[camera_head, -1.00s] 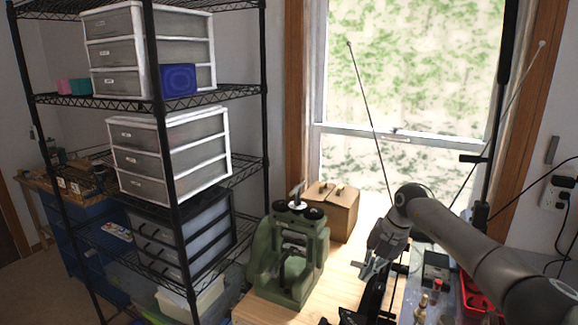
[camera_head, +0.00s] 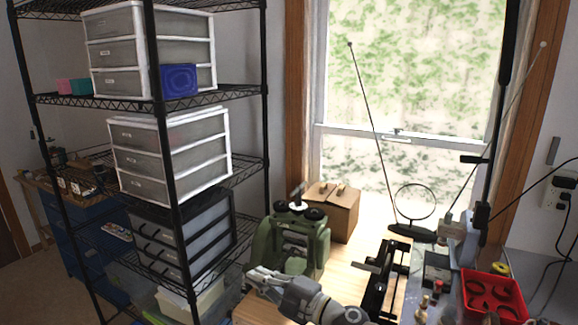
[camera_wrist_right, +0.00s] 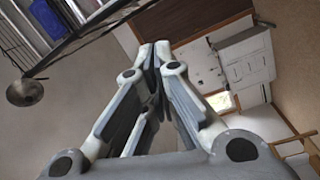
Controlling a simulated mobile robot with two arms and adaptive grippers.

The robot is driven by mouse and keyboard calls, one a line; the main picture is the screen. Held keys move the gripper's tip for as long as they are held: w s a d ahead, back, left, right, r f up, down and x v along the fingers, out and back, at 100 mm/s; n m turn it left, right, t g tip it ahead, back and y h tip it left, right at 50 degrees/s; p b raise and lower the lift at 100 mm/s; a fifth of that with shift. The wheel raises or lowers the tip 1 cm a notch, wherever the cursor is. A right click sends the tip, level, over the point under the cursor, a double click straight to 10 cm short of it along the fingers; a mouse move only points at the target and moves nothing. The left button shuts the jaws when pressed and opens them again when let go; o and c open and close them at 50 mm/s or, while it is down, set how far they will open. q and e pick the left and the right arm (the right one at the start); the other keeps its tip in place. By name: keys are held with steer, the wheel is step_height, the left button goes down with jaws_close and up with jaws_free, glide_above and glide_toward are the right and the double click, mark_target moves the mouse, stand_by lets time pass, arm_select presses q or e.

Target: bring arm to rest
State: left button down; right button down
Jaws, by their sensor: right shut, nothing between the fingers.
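My right gripper (camera_head: 262,279) is low in the head view, in front of the green machine (camera_head: 290,240) on the wooden bench (camera_head: 262,312). It points left, toward the shelf rack, and covers the machine's lower part. In the right wrist view its fingers (camera_wrist_right: 153,52) meet at the tips, with nothing between them. My left gripper is not in view.
A black wire shelf rack (camera_head: 168,120) with drawer units stands at the left. A black metal fixture (camera_head: 384,280), a round ring stand (camera_head: 413,229) and a red tray (camera_head: 490,297) occupy the right side.

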steer(key=s+d+f+m+t+h, duration=0.2)
steer(key=s+d+f+m+h, duration=0.4)
steer(key=d+m, duration=0.4)
steer(key=s+d+f+m+t+h, duration=0.2)
steer(key=s+d+f+m+h, duration=0.25)
steer(key=d+m+h, duration=0.55)
steer(key=s+d+f+m+g, duration=0.1)
steer(key=s+d+f+g, duration=0.15)
steer(key=s, duration=0.65)
steer(key=s+d+f+m+g, duration=0.2)
steer(key=s+f+g, duration=0.2)
steer(key=s, duration=0.5)
steer(key=s+d+f+m+g, duration=0.1)
steer(key=s+d+f+g, duration=0.25)
steer(key=s, duration=0.55)
step_height(320, 180, down, 30)
steer(key=s+a+g+b, duration=0.1)
steer(key=s+g+b, duration=0.1)
steer(key=b, duration=0.1)
steer(key=s+d+f+g+b, duration=0.1)
steer(key=s+d+f+b, duration=0.1)
steer(key=s+f, duration=1.5)
steer(key=shift+d+f+b, duration=0.4)
steer(key=shift+d+f, duration=0.1)
steer(key=shift+f, duration=0.1)
